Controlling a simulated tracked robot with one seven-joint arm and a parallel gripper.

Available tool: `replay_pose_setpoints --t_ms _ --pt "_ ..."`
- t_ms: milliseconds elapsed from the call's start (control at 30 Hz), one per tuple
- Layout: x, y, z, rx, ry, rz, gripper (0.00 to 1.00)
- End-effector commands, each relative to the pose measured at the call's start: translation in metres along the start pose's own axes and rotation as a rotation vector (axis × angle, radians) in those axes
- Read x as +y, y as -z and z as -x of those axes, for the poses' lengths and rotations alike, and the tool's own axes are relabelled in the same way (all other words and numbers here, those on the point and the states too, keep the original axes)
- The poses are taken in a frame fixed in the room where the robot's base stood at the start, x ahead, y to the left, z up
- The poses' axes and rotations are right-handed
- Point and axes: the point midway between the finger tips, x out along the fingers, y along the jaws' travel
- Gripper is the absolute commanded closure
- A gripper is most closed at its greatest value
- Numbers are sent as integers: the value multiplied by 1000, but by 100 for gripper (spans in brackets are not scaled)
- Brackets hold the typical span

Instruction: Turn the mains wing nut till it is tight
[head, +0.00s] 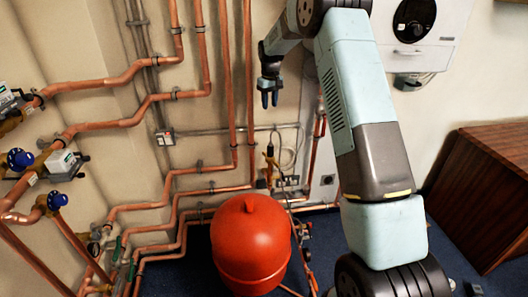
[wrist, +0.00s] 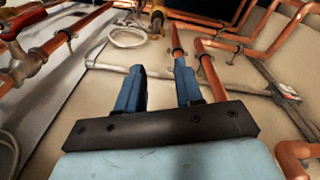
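I cannot pick out the mains wing nut for sure in either view. My gripper (head: 269,98) hangs in front of the wall, pointing down, at the upper middle of the head view. In the wrist view my gripper (wrist: 160,68) shows two blue fingers standing apart, with nothing between them. A small upright brass fitting (head: 270,155) with a dark top is below my gripper in the head view. A brass fitting (wrist: 157,18) also shows beyond the fingers in the wrist view. A brass valve with a red part (wrist: 22,20) is at the wrist view's upper left.
Copper pipes (head: 205,190) run along the wall. Blue-capped valves (head: 20,158) and grey-and-white boxes (head: 62,162) are at left. A red tank (head: 250,245) stands on the blue floor. A white boiler (head: 425,25) and a brown wooden cabinet (head: 485,190) are at right.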

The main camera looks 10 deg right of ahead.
Motion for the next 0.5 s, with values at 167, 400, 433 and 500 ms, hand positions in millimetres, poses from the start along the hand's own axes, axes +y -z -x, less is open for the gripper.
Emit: replay_pose_setpoints --t_ms 167,400,433,500 --pt "4 25 -64 -34 17 26 64" --pt "5 44 -132 -68 34 54 64" --pt "5 45 -136 -69 35 57 64" --pt "5 47 -146 -74 38 61 64"
